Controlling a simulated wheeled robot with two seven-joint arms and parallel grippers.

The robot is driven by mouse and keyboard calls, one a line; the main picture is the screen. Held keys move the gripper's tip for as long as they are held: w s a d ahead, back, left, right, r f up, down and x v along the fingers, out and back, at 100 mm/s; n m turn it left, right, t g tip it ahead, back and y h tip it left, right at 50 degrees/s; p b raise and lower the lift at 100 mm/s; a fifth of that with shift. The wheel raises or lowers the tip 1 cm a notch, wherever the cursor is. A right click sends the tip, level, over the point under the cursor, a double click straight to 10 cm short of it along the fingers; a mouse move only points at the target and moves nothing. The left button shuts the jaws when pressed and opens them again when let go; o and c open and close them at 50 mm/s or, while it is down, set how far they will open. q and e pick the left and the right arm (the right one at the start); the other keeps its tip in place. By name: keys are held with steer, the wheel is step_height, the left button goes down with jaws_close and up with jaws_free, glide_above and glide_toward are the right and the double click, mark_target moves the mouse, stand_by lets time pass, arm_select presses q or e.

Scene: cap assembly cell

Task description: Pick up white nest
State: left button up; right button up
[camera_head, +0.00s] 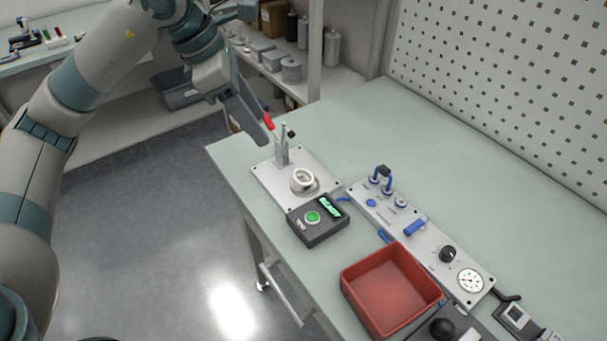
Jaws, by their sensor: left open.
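The white nest (304,180), a small round ring-shaped piece, sits on a light metal base plate (272,184) at the near left part of the bench. A toggle clamp (282,152) with a red-tipped handle stands upright just behind it on the same plate. My left gripper (249,122) is open and empty, up and to the left of the nest, clear of it. Its grey finger reaches down close to the clamp handle in the picture; I cannot tell whether they touch. My right gripper is not in view.
A black box with a green button (316,218) is in front of the nest. A panel with blue fittings (372,205) and a gauge (470,281) lies to the right. A red tray (349,295) is nearer. The bench (350,125) is clear behind.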

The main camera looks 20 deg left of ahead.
arm_select(q)
steer(key=p, duration=0.3)
glide_toward(302, 179)
steer(key=shift+w+f, duration=0.1)
steer(key=shift+f, duration=0.9)
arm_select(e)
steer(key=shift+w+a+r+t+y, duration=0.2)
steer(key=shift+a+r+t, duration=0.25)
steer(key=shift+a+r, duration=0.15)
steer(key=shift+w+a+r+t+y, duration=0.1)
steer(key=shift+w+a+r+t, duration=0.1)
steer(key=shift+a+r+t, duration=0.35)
arm_select(q)
steer(key=shift+d+f, duration=0.1)
steer(key=shift+f, duration=0.05)
steer(key=shift+w+d+f, duration=0.15)
steer(key=shift+f, duration=0.05)
steer(key=x, duration=0.1)
steer(key=p+x, duration=0.1)
steer(key=x, duration=0.1)
steer(key=shift+w+d+p, duration=0.1)
steer(key=shift+d+p, duration=0.2)
steer(key=shift+w+d+f, duration=0.15)
steer(key=shift+f, duration=0.35)
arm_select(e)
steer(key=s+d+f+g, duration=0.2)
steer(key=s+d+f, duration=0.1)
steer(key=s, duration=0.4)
